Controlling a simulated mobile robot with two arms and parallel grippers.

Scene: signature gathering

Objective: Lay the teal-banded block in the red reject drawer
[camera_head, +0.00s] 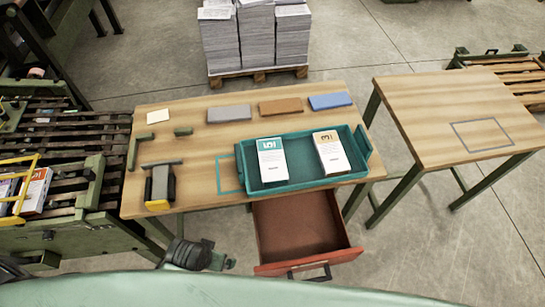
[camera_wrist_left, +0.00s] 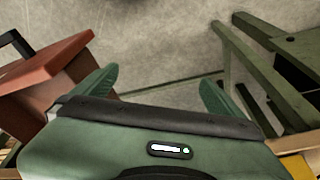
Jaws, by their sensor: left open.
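The teal-banded block (camera_head: 272,160) is white with a teal top end and a printed number. It lies in the left half of the teal tray (camera_head: 305,183) on the table. The red drawer (camera_head: 300,228) is pulled out below the table's front edge, and its visible inside is empty. The drawer also shows at the left of the left wrist view (camera_wrist_left: 45,75). My left gripper (camera_head: 230,264) is low in front of the table, left of the drawer. In the left wrist view its green fingers (camera_wrist_left: 157,90) are apart with nothing between them. My right gripper is not in view.
A tan-banded block (camera_head: 331,153) lies in the tray's right half. Grey (camera_head: 229,113), brown (camera_head: 281,106) and blue (camera_head: 330,101) slabs lie along the table's back. A black and yellow tool (camera_head: 160,187) stands at the left. A second table (camera_head: 450,95) is at the right.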

